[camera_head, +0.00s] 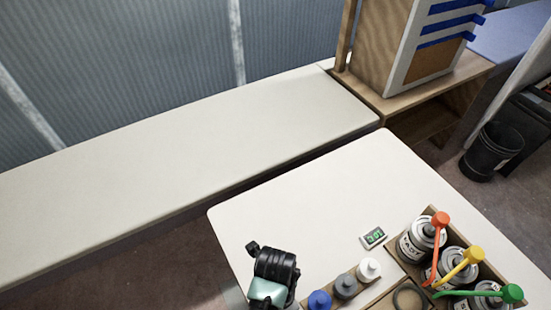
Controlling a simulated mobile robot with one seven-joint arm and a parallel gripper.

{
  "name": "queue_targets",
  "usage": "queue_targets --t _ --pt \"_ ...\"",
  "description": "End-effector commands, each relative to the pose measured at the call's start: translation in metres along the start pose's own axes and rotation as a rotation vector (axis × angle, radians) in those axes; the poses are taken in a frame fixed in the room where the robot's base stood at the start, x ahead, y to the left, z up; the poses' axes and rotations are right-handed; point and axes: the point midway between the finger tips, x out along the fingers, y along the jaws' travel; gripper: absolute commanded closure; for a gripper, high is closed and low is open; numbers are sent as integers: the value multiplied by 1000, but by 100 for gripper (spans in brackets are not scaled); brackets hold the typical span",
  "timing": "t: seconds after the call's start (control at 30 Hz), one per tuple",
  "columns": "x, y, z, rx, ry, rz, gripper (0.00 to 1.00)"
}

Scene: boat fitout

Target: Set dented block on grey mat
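I see no dented block and no grey mat in the head view. A black, ribbed part with a teal section, which looks like the end of my arm (274,268), shows at the bottom edge over the near left part of the white table (315,205). My gripper's fingers cannot be made out there, so I cannot tell whether they are open or shut, or whether they hold anything.
Bottles with blue, grey and white caps (368,270) stand in a wooden holder. Paint cans (416,242) with coloured handles stand in a box at right, near a small green display (373,237). A long pale bench (190,150) lies behind. A black bin (492,150) stands at right.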

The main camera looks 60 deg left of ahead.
Motion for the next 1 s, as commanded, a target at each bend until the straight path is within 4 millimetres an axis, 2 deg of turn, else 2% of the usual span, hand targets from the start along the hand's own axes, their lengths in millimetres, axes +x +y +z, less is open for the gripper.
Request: queue_targets --t 0.4,0.43,0.6,0.87,1.0 --pt "8 0 0 0 -1 0 88" --pt "8 0 0 0 -1 0 35" --pt "7 0 0 0 -1 -1 7" --pt "7 0 0 0 -1 -1 7" --pt "-3 -1 1 0 -4 -3 7"
